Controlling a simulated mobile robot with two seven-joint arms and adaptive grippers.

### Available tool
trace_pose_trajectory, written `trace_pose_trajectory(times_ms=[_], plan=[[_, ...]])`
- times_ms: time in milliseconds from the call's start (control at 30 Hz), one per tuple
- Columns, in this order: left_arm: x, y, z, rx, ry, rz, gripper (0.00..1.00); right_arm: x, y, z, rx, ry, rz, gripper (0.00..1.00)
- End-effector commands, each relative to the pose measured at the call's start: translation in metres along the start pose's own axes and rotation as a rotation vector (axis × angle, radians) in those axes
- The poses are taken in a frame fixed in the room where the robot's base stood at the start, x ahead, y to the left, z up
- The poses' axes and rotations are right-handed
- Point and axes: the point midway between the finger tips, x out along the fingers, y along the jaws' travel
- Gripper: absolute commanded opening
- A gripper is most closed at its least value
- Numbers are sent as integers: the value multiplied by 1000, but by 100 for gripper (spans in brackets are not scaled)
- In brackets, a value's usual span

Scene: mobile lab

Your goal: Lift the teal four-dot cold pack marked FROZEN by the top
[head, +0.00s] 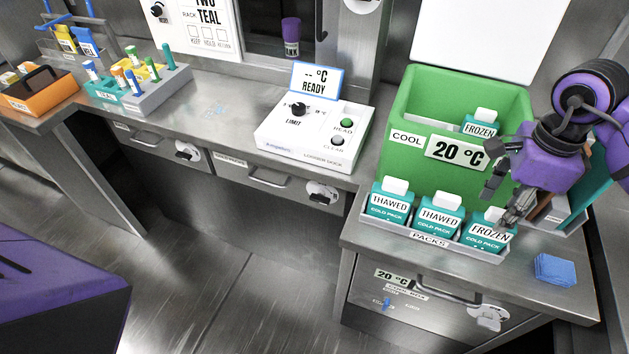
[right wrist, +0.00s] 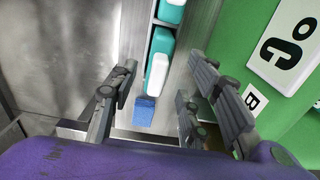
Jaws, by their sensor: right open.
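A teal cold pack marked FROZEN (head: 487,231) with a white top stands at the right end of the PACKS rack (head: 428,240). Another teal pack marked FROZEN (head: 480,123) is inside the green cooler box (head: 445,180). The dots on both are too small to count. My right gripper (head: 503,195) is open and empty, above and beside the rack's FROZEN pack; one finger overlaps that pack's right side in the picture. In the right wrist view, a white pack top (right wrist: 157,74) lies between the spread fingers (right wrist: 155,105). My left gripper is out of view.
Two teal packs marked THAWED (head: 389,205) (head: 439,217) stand left of it in the rack. The cooler wall rises close behind. A blue folded pad (head: 554,270) lies at the bench's front right. A white logger dock (head: 316,132) stands to the left.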

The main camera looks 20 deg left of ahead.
Motion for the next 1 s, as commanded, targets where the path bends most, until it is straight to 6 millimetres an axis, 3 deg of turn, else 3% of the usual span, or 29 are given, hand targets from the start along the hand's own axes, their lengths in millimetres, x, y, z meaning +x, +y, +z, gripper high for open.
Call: trace_pose_trajectory(times_ms=[100,500,733,1000], plan=[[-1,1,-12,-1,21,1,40,10,0,0,-1,-2,-1,44],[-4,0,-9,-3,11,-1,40,59,-1,-3,-1,-4,0,44],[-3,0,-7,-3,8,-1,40,61,-1,-3,-1,-4,-1,44],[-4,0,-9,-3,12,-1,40,61,-1,-3,-1,-4,-1,8]])
